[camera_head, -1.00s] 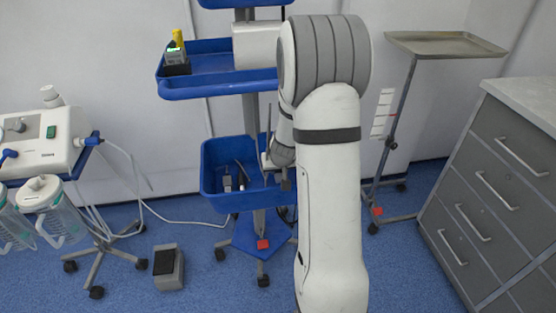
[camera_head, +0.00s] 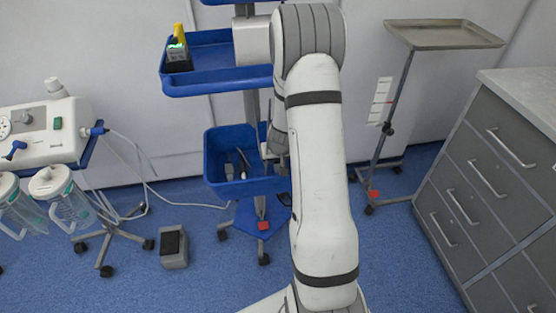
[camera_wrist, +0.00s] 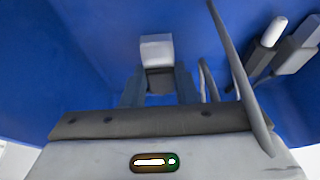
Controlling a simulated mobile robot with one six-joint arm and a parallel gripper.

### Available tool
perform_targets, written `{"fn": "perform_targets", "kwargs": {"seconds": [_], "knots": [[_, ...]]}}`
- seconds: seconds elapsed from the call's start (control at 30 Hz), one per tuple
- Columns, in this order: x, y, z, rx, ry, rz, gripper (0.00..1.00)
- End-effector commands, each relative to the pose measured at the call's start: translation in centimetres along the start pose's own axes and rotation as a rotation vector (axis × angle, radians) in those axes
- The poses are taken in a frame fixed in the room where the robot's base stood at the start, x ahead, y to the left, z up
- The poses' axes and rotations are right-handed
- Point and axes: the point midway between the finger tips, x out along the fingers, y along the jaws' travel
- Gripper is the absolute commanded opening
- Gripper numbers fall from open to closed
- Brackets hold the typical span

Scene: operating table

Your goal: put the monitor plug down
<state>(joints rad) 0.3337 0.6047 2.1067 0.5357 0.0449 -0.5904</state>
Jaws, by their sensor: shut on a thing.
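The monitor plug (camera_wrist: 157,50) is a small block, pale on top and dark grey below, in the wrist view. My gripper (camera_wrist: 159,86) is shut on its dark part. A thin grey cable (camera_wrist: 238,80) curves past on the right of the wrist view; where it ends is unclear. Around the plug are the blue walls of a bin (camera_wrist: 75,50). In the head view my gripper is at the right side of the blue bin (camera_head: 213,165) on the cart, mostly hidden behind my arm. The plug cannot be made out there.
A white-tipped rod (camera_wrist: 266,42) and a grey block (camera_wrist: 298,45) lie in the bin to the right. A blue shelf (camera_head: 215,85) with a green-lit device (camera_head: 178,55) is above. A tray stand (camera_head: 440,35) and grey drawers (camera_head: 490,170) stand at the right.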

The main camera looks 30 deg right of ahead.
Motion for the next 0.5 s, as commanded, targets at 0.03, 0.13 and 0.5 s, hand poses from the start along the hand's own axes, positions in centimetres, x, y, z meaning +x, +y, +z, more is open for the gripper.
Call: {"fn": "perform_targets", "kwargs": {"seconds": [0.03,0.13,0.5], "knots": [[0.0,0.0,0.0,0.0,0.0,0.0,0.0],[0.1,0.0,0.1,0.0,0.0,0.0,0.0],[1.2,0.1,0.5,0.001,0.0,0.001,0.0]]}}
